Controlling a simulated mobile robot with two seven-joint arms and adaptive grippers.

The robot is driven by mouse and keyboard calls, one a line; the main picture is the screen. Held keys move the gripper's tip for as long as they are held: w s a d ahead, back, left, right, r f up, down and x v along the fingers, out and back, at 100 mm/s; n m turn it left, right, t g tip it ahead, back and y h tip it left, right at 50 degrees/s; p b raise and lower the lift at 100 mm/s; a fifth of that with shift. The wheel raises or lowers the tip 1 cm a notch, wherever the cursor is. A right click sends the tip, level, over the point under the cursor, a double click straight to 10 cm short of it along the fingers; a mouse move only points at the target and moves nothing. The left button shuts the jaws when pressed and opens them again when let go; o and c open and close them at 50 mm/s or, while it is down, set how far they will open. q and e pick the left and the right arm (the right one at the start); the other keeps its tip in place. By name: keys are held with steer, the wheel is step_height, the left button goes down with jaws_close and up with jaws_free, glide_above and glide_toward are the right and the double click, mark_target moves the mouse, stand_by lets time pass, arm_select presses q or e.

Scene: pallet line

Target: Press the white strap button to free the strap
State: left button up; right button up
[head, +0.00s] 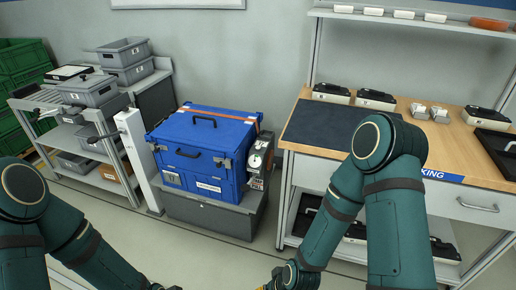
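A blue case (203,152) with black handles and a white label stands on a grey base (215,216). An orange strap (220,115) runs over its top toward the right side. A grey strap unit (259,163) with a pale, round face sits against the case's right side. A white button cannot be told apart on it at this size. My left arm (80,245) comes in at the lower left and my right arm (320,230) at the lower right. Both run out at the bottom edge, well short of the case, and neither gripper's fingers can be seen.
A white post (138,158) stands left of the case. Farther left is a rack (48,108) with grey bins (90,92). On the right, a wooden workbench (452,151) holds a dark mat (330,125) and several black-and-white boxes. Open floor lies in front of the case.

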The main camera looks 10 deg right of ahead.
jaws_close()
stand_by(1.2)
